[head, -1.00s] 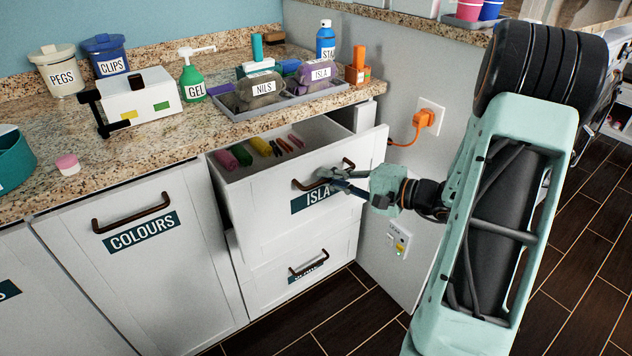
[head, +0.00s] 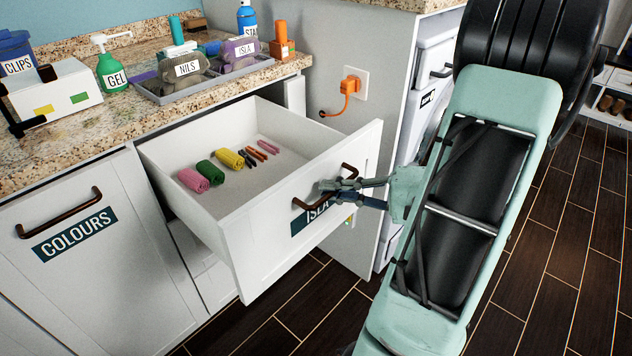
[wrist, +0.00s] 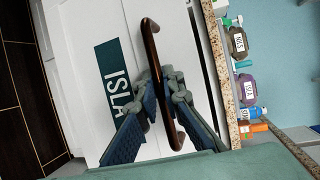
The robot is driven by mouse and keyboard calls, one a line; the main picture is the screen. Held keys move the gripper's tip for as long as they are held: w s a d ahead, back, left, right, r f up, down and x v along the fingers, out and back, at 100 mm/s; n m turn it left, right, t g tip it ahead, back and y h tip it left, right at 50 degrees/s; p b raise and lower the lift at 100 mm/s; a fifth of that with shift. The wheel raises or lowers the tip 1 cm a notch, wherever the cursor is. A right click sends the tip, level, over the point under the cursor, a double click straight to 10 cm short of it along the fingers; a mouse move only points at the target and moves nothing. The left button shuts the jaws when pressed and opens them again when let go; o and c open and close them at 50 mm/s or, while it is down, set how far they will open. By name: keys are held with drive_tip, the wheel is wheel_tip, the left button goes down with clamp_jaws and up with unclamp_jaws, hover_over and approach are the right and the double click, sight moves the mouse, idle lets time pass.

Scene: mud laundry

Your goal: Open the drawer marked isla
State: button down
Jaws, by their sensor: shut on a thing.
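The drawer marked ISLA (head: 262,247) stands pulled well out from the cabinet in the head view. Inside it lie rolled cloths in pink (head: 194,180), green (head: 210,172) and yellow (head: 230,158), with several small thin items beside them. Its dark bronze bar handle (head: 301,204) is on the front panel above the label, and it also shows in the wrist view (wrist: 151,45). My gripper (head: 330,190) is at the handle, its fingers closed around the bar. In the wrist view the fingers (wrist: 160,98) sit on either side of the handle. The ISLA label is partly hidden by the fingers.
The COLOURS door (head: 85,250) is shut on the left. The granite counter (head: 90,135) above holds a grey tray (head: 215,86) with bags, a green GEL bottle (head: 112,72) and a white box (head: 55,98). An orange plug (head: 350,85) is on the side wall. Dark floor is clear in front.

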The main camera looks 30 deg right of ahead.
drive_tip(key=shift+s+d, duration=0.25)
drive_tip(key=shift+s, duration=0.5)
drive_tip(key=shift+s+d, duration=0.25)
drive_tip(key=shift+s, duration=0.45)
drive_tip(key=c, duration=2)
unclamp_jaws()
drive_tip(key=shift+c, duration=0.2)
drive_tip(key=v, duration=1.2)
drive_tip(key=shift+r, duration=0.1)
